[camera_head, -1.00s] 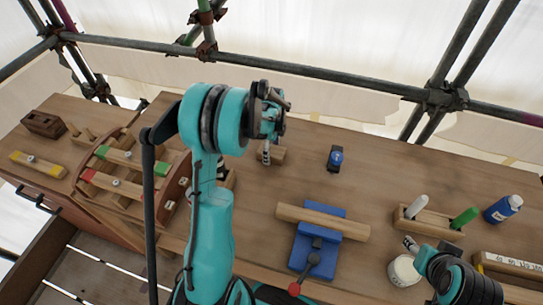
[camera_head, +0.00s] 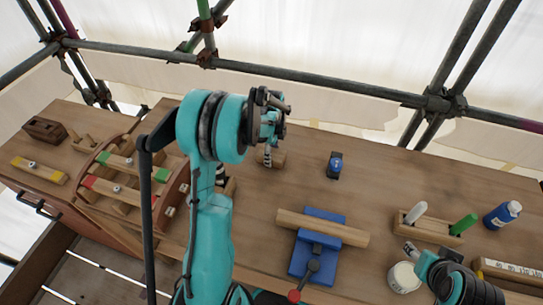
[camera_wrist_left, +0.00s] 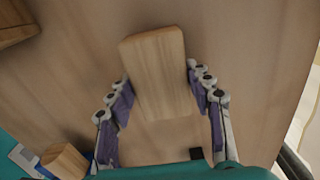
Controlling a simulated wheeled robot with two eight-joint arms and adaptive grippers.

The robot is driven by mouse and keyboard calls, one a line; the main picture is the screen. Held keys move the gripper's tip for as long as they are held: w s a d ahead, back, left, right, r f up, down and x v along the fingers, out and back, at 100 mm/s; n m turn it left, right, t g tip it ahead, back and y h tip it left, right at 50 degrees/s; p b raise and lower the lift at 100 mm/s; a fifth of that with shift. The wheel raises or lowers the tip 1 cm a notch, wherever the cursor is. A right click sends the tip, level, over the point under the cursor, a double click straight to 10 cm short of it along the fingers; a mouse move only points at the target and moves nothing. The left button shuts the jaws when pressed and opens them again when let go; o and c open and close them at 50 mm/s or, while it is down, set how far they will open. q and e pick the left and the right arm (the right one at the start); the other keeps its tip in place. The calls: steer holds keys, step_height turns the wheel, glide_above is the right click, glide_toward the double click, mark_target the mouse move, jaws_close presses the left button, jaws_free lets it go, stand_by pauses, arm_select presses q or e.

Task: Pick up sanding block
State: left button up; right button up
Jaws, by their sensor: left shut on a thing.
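The sanding block, a plain light-wood block (camera_wrist_left: 158,85), sits between the two fingers of my left gripper (camera_wrist_left: 157,80) in the left wrist view. The purple finger pads press on its two long sides, so the gripper is shut on it. In the head view the block (camera_head: 276,159) shows only partly behind my left gripper (camera_head: 266,154), over the back middle of the bench. I cannot tell whether it touches the bench top. My right gripper (camera_head: 411,248) is at the lower right beside a white round tub, and its jaw opening is unclear.
A blue vise (camera_head: 312,262) clamps a wooden bar (camera_head: 322,228) at the bench's front middle. A small dark-blue item (camera_head: 335,165) lies right of the block. A curved wooden rack (camera_head: 173,190) stands left. A marker holder (camera_head: 432,231) and blue bottle (camera_head: 502,214) stand right.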

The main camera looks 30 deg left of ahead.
mark_target(274, 156)
arm_select(q)
steer(key=r, duration=0.1)
steer(key=d+r+p, duration=0.1)
steer(key=r, duration=0.1)
steer(key=shift+s+d+r, duration=0.1)
steer(key=shift+s+r, duration=0.05)
steer(key=shift+s, duration=0.05)
steer(key=s+d+r+p, duration=0.2)
steer(key=d+r, duration=0.4)
steer(key=d, duration=0.3)
steer(key=shift+s+d+p, duration=0.3)
steer(key=shift+s+d, duration=0.1)
steer(key=shift+s, duration=0.35)
